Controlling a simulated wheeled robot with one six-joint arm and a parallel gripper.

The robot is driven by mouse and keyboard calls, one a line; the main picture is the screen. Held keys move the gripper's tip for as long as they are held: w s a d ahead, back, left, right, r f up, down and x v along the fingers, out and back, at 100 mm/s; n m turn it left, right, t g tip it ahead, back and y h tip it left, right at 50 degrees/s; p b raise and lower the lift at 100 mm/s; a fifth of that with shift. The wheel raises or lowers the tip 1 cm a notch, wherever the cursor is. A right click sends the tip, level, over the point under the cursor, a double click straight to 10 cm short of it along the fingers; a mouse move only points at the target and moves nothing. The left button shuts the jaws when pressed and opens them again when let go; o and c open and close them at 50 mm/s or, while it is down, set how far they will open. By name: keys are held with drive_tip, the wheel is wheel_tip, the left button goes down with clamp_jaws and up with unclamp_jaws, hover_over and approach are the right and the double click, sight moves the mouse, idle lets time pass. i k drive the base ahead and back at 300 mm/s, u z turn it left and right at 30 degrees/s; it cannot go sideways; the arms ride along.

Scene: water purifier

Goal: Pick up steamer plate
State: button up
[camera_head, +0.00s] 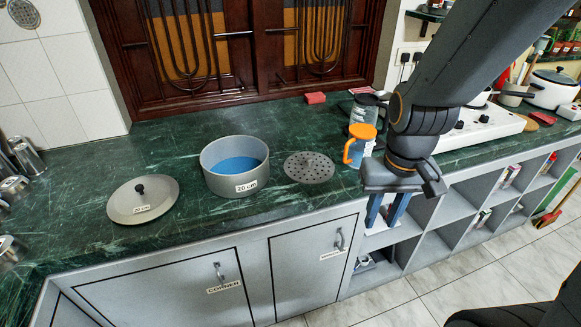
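The steamer plate (309,168) is a flat grey perforated disc with a small knob in its middle. It lies on the green marble counter, right of the grey pot (236,182). My gripper (383,220) points down to the right of the plate and nearer the viewer, in front of the counter's front edge. Its two blue fingers are apart with nothing seen between them. It does not touch the plate.
The pot holds blue liquid and is labelled 20 cm. A lid (142,203) with a black knob lies at left. A white stove (487,125) is at right.

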sight(304, 167)
drive_tip(key=z, duration=0.1)
drive_tip(key=k, duration=0.35)
drive_tip(key=z, duration=0.4)
drive_tip(key=i, duration=0.85)
drive_tip(key=u, duration=1.1)
drive_tip(key=i, duration=0.3)
drive_tip(key=u, duration=0.4)
